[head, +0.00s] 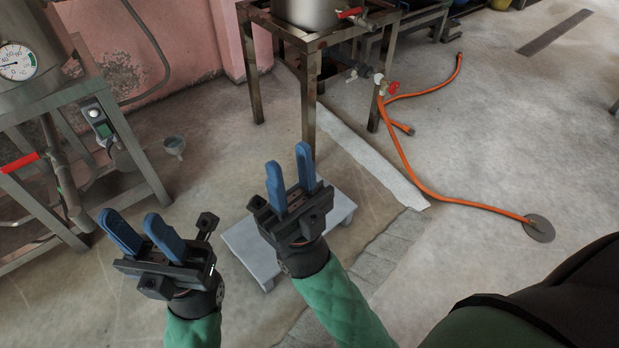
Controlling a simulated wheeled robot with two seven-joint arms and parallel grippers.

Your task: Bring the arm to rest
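My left gripper (142,234) is at the lower left of the head view, with its two blue fingers apart and nothing between them. My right gripper (288,170) is near the middle of the view, to the right of and a little higher in the picture than the left one. Its blue fingers are apart with a gap between them and hold nothing. Both grippers point away from me, with green-sleeved forearms behind them. Neither visibly touches anything.
A low grey platform (245,243) is on the floor behind my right gripper. A metal stand (306,95) carries a steel tank (308,12). An orange hose (408,165) runs to a floor drain (538,228). A machine frame with a gauge (16,62) stands at left. Open floor lies right.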

